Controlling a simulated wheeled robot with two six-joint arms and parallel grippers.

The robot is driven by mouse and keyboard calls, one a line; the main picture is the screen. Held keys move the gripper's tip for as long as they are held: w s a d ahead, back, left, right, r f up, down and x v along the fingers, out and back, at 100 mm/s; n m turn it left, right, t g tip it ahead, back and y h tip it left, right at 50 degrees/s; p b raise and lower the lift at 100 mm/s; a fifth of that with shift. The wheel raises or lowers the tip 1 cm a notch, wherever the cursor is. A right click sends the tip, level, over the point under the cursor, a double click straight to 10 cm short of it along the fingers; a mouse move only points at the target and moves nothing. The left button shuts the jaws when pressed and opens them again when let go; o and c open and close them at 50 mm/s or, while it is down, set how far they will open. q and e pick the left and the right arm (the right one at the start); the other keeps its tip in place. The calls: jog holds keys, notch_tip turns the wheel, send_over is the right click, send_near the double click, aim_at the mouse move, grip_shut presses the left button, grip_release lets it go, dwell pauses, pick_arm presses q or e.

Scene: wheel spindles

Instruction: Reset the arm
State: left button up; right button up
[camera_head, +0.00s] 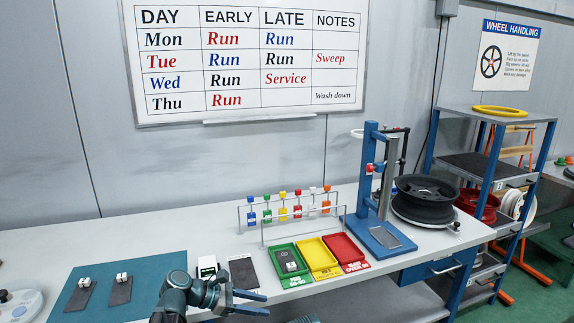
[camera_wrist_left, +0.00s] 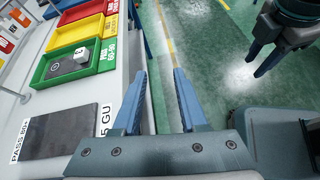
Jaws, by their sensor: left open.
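My left gripper (camera_head: 262,303) is at the front edge of the bench in the head view, its fingers pointing right. In the left wrist view its two blue fingers (camera_wrist_left: 158,85) stand apart with nothing between them. Below them are the bench edge and green floor. The green tray (camera_head: 302,278), holding a dark pad with a small light part, lies just beyond the gripper, apart from it. My right gripper (camera_wrist_left: 255,67) shows at the upper right of the left wrist view, its dark fingers apart and empty.
A yellow tray (camera_head: 333,270) and a red tray (camera_head: 358,262) adjoin the green one. A blue mat (camera_head: 100,312) with two pads lies left. A blue stand (camera_head: 366,215) and a black wheel (camera_head: 426,190) are at right. The bench's back left is clear.

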pick_arm(q)
jog(key=s+d+f+m+g+y+p, duration=0.1)
jog(key=s+d+f+m+g+y, duration=0.15)
jog(key=s+m, duration=0.3)
jog(key=s+d+f+m+g+y+p, duration=0.1)
jog(key=s+d+f+m+y, duration=0.1)
jog(key=s+f+m+y, duration=0.3)
jog(key=s+a+m+y+p, duration=0.1)
jog(key=s+m+y, duration=0.5)
jog(key=m, duration=0.7)
jog(key=shift+s+a+f, duration=0.3)
jog(key=shift+s+a, duration=0.25)
jog(key=shift+a, duration=0.35)
